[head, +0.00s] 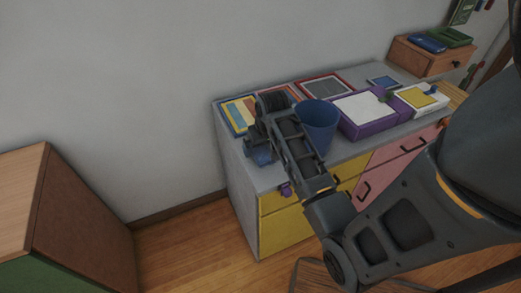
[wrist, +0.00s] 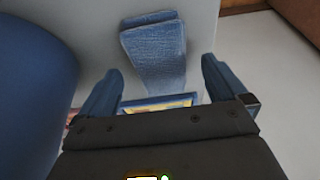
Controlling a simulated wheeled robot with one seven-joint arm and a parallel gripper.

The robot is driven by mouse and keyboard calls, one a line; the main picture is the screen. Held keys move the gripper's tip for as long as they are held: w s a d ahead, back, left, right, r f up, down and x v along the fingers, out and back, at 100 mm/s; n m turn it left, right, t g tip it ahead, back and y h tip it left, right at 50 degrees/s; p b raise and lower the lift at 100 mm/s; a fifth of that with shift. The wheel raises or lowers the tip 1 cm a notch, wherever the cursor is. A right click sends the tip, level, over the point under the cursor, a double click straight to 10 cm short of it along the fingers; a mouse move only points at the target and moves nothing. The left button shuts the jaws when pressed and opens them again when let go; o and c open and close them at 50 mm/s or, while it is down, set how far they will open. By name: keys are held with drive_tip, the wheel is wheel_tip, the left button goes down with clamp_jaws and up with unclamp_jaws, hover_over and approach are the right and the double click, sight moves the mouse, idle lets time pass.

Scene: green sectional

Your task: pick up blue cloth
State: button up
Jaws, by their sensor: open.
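The blue cloth (wrist: 155,50) lies folded on the grey cabinet top, with a wide fold at its far end. In the wrist view it sits ahead of and between the fingers of my gripper (wrist: 163,70), which is open and empty. In the head view the cloth (head: 262,156) is partly hidden by my arm, near the left end of the cabinet top. My gripper (head: 252,137) is over that end there, its fingers mostly hidden.
A blue bin (head: 318,122) stands right of my arm; it fills the left of the wrist view (wrist: 30,90). Picture frames and a purple box (head: 372,122) occupy the cabinet top (head: 240,172). A brown box (head: 425,58) stands farther right. A wooden cabinet (head: 75,215) stands left.

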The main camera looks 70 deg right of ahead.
drive_tip(key=shift+x, duration=0.9)
drive_tip(key=c, duration=1.2)
drive_tip(key=shift+o, duration=0.2)
drive_tip(key=shift+r, duration=0.1)
